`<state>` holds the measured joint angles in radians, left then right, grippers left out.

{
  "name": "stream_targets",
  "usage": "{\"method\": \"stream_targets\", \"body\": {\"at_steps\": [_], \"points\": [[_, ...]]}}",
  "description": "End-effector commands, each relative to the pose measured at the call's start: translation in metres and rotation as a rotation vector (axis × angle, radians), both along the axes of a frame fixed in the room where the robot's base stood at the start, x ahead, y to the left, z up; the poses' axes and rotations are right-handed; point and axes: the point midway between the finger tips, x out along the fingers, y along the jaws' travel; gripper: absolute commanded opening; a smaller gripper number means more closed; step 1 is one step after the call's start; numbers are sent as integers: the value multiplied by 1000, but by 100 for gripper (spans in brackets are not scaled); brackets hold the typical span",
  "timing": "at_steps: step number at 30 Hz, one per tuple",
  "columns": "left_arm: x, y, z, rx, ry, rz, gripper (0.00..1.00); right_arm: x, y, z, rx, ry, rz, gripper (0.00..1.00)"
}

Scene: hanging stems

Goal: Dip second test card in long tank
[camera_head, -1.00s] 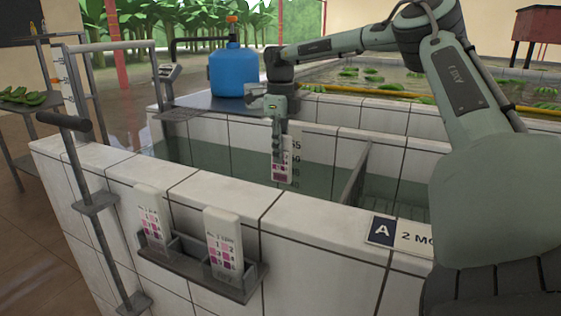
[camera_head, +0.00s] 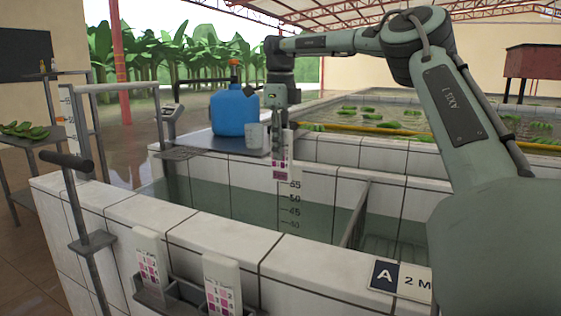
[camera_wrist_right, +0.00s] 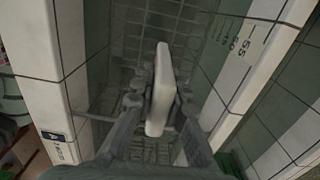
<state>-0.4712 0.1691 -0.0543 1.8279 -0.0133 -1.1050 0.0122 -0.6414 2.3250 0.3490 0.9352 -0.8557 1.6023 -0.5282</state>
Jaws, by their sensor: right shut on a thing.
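My right gripper (camera_head: 279,135) is shut on a white test card (camera_head: 280,168) with pink and purple squares. The card hangs upright, above the water and in front of the far wall of the near tiled tank (camera_head: 205,232). In the right wrist view the card (camera_wrist_right: 162,75) shows edge-on as a white strip between the fingers (camera_wrist_right: 155,97). Two more test cards, a left one (camera_head: 147,258) and a right one (camera_head: 222,284), stand in a grey rack (camera_head: 180,297) on the tank's front wall. My left gripper is not in view.
A depth scale (camera_head: 291,210) marks the tank's far wall. A grey divider (camera_head: 355,215) crosses the tank. A blue jug (camera_head: 233,112) and a clear beaker (camera_head: 257,136) stand on a shelf behind. A sign marked A (camera_head: 384,276) sits at the front rim.

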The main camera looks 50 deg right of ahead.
Motion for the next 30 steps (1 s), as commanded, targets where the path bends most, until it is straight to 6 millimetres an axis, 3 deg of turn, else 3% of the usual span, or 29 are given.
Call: {"method": "stream_targets", "body": {"at_steps": [18, 30], "points": [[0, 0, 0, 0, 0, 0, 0, 0, 0, 74, -2, -1, -2, 0], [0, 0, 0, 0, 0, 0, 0, 0, 0, 82, 0, 0, 1, 0]]}}
